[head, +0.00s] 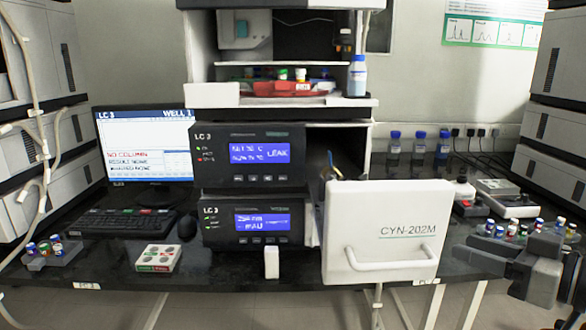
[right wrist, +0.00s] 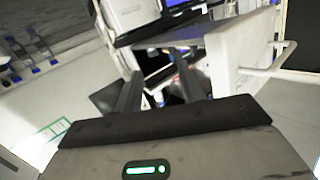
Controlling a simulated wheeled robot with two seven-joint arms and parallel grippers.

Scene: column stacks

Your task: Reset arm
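My right gripper (head: 466,250) is at the lower right of the head view, in front of the bench's right part, with its fingers pointing left. In the right wrist view the two dark fingers (right wrist: 160,84) stand apart with nothing held between them. The door also shows in the right wrist view (right wrist: 232,62), beyond and right of the fingers. My left gripper is in neither view.
The LC 3 instrument stack (head: 250,170) stands mid-bench; its upper screen reads LEAK. A monitor (head: 142,145) showing NO COLUMN and a keyboard (head: 120,222) are left. Vial racks stand at both sides. Blue-capped bottles (head: 419,148) stand behind the door. Tall instruments flank the bench.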

